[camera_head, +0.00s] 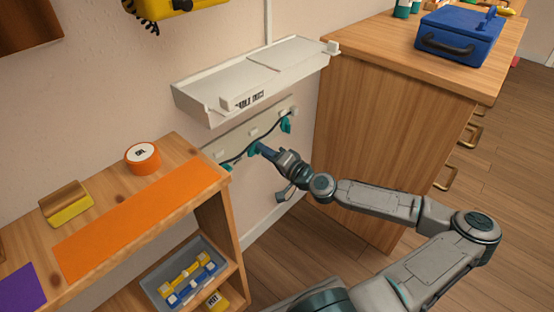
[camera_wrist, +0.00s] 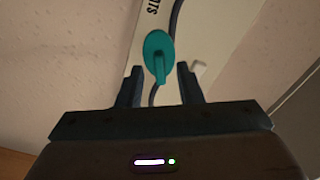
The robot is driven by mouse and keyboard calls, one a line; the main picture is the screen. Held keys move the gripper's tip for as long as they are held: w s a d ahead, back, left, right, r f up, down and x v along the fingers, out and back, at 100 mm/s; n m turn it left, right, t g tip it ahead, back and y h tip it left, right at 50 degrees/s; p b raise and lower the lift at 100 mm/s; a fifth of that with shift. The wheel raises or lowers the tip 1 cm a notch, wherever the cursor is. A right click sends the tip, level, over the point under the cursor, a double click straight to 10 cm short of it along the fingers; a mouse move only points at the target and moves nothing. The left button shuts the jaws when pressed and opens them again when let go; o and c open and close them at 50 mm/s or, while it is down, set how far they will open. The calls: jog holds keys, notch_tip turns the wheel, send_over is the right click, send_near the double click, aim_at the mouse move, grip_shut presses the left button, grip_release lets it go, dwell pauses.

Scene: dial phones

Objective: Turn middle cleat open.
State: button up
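A pale wall strip (camera_head: 239,133) below a white shelf carries several teal cleats. The middle cleat (camera_head: 254,149) is partly hidden behind my gripper (camera_head: 262,149). In the wrist view, one teal cleat (camera_wrist: 158,50), with a round base and a narrow lever, lies just ahead of my gripper (camera_wrist: 160,71). The two fingers are apart, one on each side of the lever, with gaps visible. The right cleat (camera_head: 286,125) and the left cleat (camera_head: 226,166) show on either side. A dark cord (camera_head: 240,157) runs along the strip and behind the cleat.
The white shelf (camera_head: 205,99) juts out just above the strip. A wooden shelf unit (camera_head: 207,177) stands at the left and a wooden cabinet (camera_head: 385,130) at the right, close to my arm. The floor between them is partly covered by my arm.

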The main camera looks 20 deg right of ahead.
jog(key=p+v, duration=0.2)
jog(key=v, duration=1.1)
jog(key=shift+s, duration=0.3)
jog(key=shift+d, duration=0.1)
